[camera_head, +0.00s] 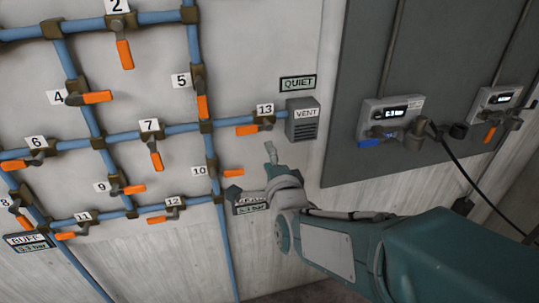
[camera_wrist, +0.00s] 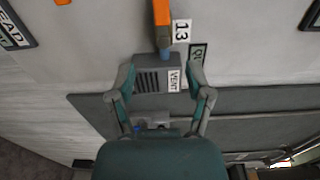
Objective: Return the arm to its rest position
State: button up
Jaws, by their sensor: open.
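My gripper (camera_head: 253,173) is open and empty, in front of the pale wall below the grey VENT box (camera_head: 303,125). My arm reaches in from the lower right of the head view. One finger points up and the other points left, partly covering a pressure label (camera_head: 252,208). In the wrist view my gripper (camera_wrist: 162,70) has its two fingers spread, with the VENT box (camera_wrist: 150,82) showing between them. The orange handle of valve 13 (camera_head: 248,130) lies horizontal, up and left of the gripper. The distance from fingers to wall cannot be told.
Blue pipes (camera_head: 168,129) with several orange-handled valves fill the wall at left. The handle of valve 10 (camera_head: 233,172) appears close to the left finger. A black cable (camera_head: 462,165) hangs there.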

jog(key=s+d+f+n+g+h, duration=0.2)
jog(key=s+d+n+g, duration=0.4)
jog(key=s, duration=0.5)
jog(key=s+d+f+n+g+h, duration=0.2)
jog(key=s+d+n+g, duration=0.3)
jog(key=s+d+n, duration=0.4)
jog(key=shift+s+d+g+h, duration=0.45)
jog(key=shift+s+d, duration=0.3)
jog(key=shift+s, duration=0.2)
jog(key=shift+f, duration=0.1)
